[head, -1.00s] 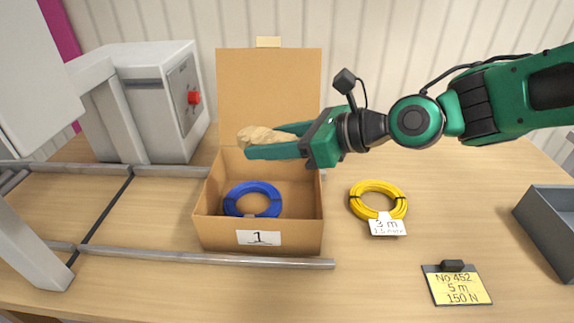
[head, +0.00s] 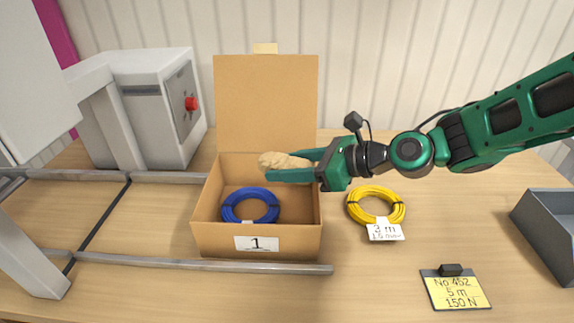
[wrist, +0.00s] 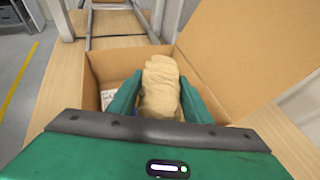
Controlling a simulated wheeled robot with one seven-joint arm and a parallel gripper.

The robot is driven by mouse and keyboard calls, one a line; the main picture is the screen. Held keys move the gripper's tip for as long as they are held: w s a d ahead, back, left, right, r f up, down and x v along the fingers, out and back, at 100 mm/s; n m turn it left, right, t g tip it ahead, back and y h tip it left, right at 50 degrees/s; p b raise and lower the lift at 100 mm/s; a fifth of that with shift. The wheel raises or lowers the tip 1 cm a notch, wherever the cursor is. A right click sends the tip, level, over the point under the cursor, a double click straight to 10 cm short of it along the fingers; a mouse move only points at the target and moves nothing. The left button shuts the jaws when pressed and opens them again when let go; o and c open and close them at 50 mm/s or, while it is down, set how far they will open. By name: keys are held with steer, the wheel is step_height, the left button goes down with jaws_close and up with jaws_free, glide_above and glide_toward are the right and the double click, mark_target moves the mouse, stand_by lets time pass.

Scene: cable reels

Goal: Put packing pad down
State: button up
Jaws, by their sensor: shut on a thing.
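The packing pad (head: 284,161) is a crumpled tan bundle. My gripper (head: 292,168) is shut on it and holds it above the right rear part of the open cardboard box (head: 216,238). In the wrist view the pad (wrist: 160,88) sits between the two green fingers, with the box (wrist: 104,62) below and around it. A coiled blue cable (head: 250,206) lies inside the box on the left. The pad and fingers hide part of the box's back edge. The box has a label reading "1" on its front, and its lid stands up at the back.
A yellow cable coil (head: 376,206) with a "3 m" tag lies right of the box. A yellow card (head: 455,289) lies at the front right, and a grey bin (head: 550,228) stands at the right edge. Metal rails (head: 200,263) run past the box. A grey machine (head: 150,105) stands back left.

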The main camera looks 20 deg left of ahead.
steer(key=shift+f, duration=0.6)
steer(key=o, duration=1)
steer(key=shift+r, duration=0.55)
steer(key=v, duration=1.2)
steer(key=shift+d, duration=0.15)
